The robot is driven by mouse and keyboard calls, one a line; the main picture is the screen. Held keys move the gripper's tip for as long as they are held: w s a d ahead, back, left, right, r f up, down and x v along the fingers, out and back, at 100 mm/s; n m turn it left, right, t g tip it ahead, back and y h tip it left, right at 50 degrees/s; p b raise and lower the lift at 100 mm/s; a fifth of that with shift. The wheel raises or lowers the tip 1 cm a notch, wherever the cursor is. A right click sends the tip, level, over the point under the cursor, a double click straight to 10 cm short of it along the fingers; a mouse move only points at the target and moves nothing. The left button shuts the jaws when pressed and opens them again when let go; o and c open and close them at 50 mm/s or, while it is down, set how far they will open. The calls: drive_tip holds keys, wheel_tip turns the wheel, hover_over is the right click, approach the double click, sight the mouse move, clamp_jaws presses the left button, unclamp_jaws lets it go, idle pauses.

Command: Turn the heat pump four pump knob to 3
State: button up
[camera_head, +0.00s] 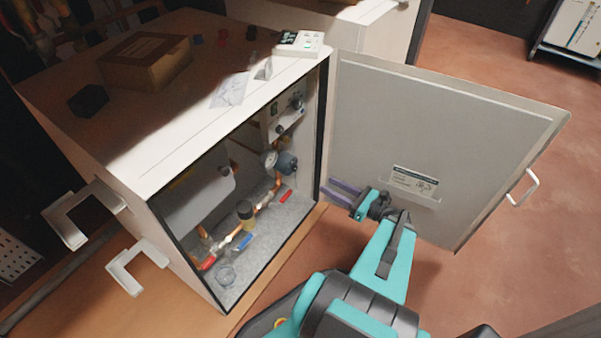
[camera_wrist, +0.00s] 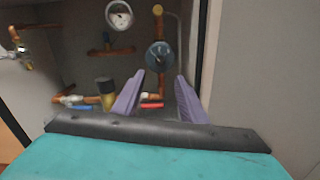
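The heat pump cabinet (camera_head: 175,155) stands open at its front. Inside, at the right, is a round blue-grey pump (camera_head: 287,163) on a copper pipe. It also shows in the wrist view (camera_wrist: 159,55), with a dark knob-like centre facing me; its setting is too small to read. My gripper (camera_head: 325,188) is at the cabinet's right front edge, beside the open door. Its two purple fingers are apart and empty in the wrist view (camera_wrist: 160,76). The pump appears beyond and just above the fingertips, not touched.
The open door (camera_head: 440,130) stands close to the right of my arm. A dial gauge (camera_head: 269,159) is left of the pump. Red valve handles (camera_head: 286,196), a blue handle (camera_head: 246,241) and a brass part (camera_head: 245,209) sit low inside. A box (camera_head: 145,62) lies on top.

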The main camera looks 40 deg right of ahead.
sight(296, 169)
drive_tip(key=shift+b+x, duration=1.1)
drive_tip(key=shift+x, duration=5.4)
drive_tip(key=shift+a, duration=0.1)
drive_tip(key=shift+c, duration=0.5)
